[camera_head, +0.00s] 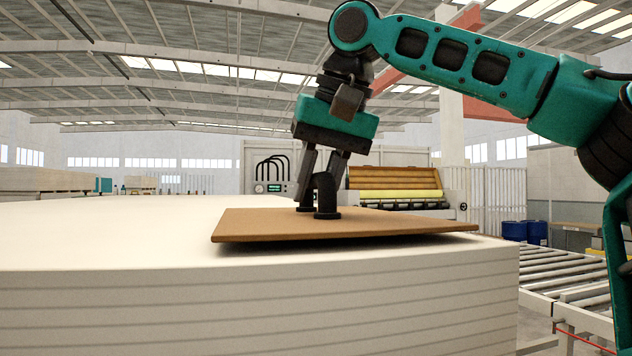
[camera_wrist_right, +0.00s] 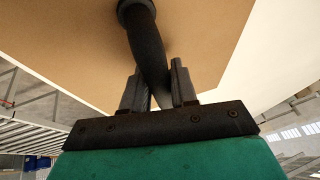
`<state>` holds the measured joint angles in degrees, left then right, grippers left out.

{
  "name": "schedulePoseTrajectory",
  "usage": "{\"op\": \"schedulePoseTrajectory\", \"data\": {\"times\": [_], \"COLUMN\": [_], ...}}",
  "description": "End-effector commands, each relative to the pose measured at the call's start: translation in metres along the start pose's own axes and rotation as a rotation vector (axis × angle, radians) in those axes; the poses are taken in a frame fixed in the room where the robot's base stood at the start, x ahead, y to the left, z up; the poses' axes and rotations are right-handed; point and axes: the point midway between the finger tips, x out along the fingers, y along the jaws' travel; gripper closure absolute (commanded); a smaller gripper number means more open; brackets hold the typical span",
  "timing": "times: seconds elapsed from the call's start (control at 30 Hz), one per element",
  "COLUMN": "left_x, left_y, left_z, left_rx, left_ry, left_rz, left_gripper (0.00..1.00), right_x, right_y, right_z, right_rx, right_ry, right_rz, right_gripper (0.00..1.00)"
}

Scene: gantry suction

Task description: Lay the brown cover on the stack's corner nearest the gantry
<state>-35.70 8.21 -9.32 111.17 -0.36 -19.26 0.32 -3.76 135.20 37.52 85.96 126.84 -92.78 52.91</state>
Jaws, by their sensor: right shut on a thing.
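The brown cover (camera_head: 265,226) is a thin flat board with a black arched handle (camera_head: 325,192). My right gripper (camera_head: 322,190) is shut on this handle from above. In the right wrist view, the fingers (camera_wrist_right: 158,88) close on the dark handle (camera_wrist_right: 146,40), with the cover (camera_wrist_right: 70,35) behind it. The cover lies over the right front corner area of the stack of white boards (camera_head: 100,245). A dark shadow shows under its front right edge, and I cannot tell whether it touches the stack all over. My left gripper is not in view.
A roller conveyor (camera_head: 570,275) runs at the right of the stack, below its top. A machine with a yellow roller (camera_head: 398,195) stands behind. Blue drums (camera_head: 525,231) stand at the right. An orange-red beam (camera_head: 470,20) crosses overhead. The stack's left top is clear.

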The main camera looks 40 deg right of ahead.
Motion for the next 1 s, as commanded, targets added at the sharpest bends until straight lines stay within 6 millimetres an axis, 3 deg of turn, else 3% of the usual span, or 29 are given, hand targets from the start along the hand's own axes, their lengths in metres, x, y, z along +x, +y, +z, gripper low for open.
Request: {"op": "schedulePoseTrajectory", "data": {"times": [0.67, 0.7, 1.0], "left_x": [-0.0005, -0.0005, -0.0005], "left_y": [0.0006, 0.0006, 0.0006], "left_z": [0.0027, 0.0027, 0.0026], "left_rx": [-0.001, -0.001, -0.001], "left_ry": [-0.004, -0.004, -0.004], "left_rz": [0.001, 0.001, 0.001], "left_gripper": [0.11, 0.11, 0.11], "right_x": [0.0081, 0.0079, 0.0084], "right_y": [0.0019, 0.0019, 0.0019], "right_z": [0.0033, 0.0032, 0.0035], "right_rx": [0.001, 0.001, 0.000], "right_ry": [0.003, 0.003, 0.001], "right_rz": [-0.002, -0.002, -0.001], "right_gripper": [1.00, 0.70, 0.43]}}
